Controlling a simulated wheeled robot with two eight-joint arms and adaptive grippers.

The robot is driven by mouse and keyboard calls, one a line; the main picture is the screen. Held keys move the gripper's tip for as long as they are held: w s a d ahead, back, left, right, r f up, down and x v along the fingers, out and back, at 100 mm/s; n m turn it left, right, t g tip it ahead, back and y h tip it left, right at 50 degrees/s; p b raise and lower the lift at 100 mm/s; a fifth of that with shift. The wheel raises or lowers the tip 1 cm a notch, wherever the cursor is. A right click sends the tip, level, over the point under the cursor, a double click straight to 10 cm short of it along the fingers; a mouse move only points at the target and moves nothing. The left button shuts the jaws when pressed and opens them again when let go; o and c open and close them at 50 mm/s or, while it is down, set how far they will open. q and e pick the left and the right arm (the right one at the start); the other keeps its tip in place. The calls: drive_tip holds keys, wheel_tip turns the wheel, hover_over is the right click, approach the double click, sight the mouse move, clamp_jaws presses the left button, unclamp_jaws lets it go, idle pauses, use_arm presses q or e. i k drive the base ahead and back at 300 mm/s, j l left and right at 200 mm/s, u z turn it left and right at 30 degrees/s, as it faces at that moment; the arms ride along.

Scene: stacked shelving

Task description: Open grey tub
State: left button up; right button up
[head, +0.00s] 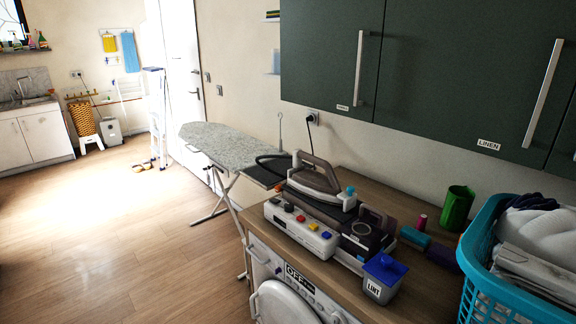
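A small grey tub (380,288) with a white label reading LINT stands near the front edge of the wooden counter. A blue lid (385,267) sits on top of it and covers its mouth. The inside of the tub is hidden. Neither of my grippers shows in the head view.
A steam iron station (302,234) stands just left of and behind the tub. A blue laundry basket (482,262) full of cloth is at right. A green cup (456,208) and spools are behind. Dark green cupboards (440,75) hang above. A washing machine door (285,303) is below.

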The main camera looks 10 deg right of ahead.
sight(379, 292)
drive_tip(key=j+z, duration=0.1)
drive_tip(key=z, duration=0.35)
drive_tip(key=i+j+z, duration=0.15)
drive_tip(key=z, duration=0.35)
drive_tip(key=j+z, duration=0.15)
drive_tip(key=z, duration=0.3)
drive_tip(key=j+z, duration=0.15)
drive_tip(key=z, duration=0.3)
